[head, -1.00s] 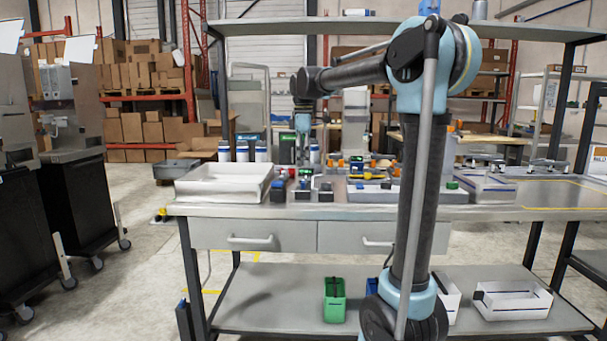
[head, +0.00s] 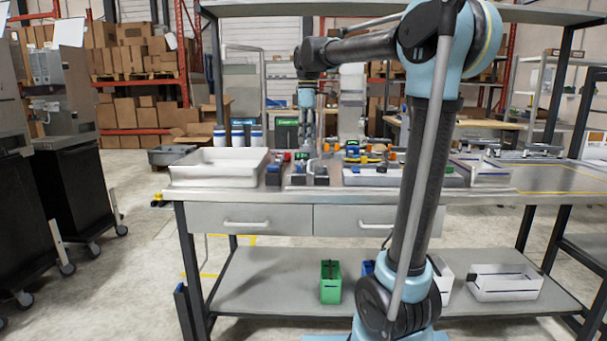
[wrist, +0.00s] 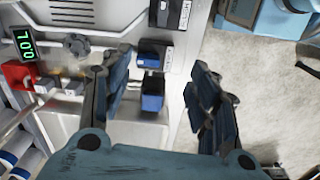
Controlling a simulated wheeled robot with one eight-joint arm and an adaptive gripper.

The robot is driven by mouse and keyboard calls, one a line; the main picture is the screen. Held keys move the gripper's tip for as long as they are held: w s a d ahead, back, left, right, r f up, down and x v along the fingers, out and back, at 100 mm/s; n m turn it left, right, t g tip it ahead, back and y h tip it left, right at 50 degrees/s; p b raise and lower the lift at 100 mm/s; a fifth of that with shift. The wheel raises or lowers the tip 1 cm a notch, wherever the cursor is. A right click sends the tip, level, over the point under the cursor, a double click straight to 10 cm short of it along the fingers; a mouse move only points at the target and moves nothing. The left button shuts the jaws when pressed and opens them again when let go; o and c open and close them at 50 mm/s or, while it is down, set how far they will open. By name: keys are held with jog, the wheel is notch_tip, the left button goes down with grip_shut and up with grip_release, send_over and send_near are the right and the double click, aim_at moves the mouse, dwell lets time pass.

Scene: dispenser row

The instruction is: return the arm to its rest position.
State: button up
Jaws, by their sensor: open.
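My arm rises in front of the bench and reaches back over it, with its last links pointing down. My gripper (head: 308,143) hangs over the middle of the bench top, small and partly lost among the objects there in the head view. In the wrist view my gripper (wrist: 155,85) has its two dark fingers wide apart, with nothing held between them. Below and between the fingers a blue block (wrist: 152,94) shows on a light fixture, apart from them as far as I can tell.
The bench (head: 230,203) carries a white tray (head: 215,180) at left and several small devices in the middle. A green bin (head: 330,290) stands on the lower shelf. A lit display (wrist: 25,45) and red block (wrist: 19,74) show at the wrist view's left. Floor lies open left of the bench.

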jog(key=s+d+f+m, duration=0.5)
jog(key=s+d+f, duration=0.1)
jog(key=s+f, duration=0.4)
jog(key=s+d+f+m+t, duration=0.1)
jog(key=s+d+f+m, duration=0.4)
jog(key=s+f, duration=0.5)
jog(key=s+d+f+m+t, duration=0.1)
jog(key=s+d+f+m, duration=0.5)
jog(key=s+f, duration=0.4)
jog(key=shift+d+f, duration=0.7)
jog(key=shift+f, duration=0.25)
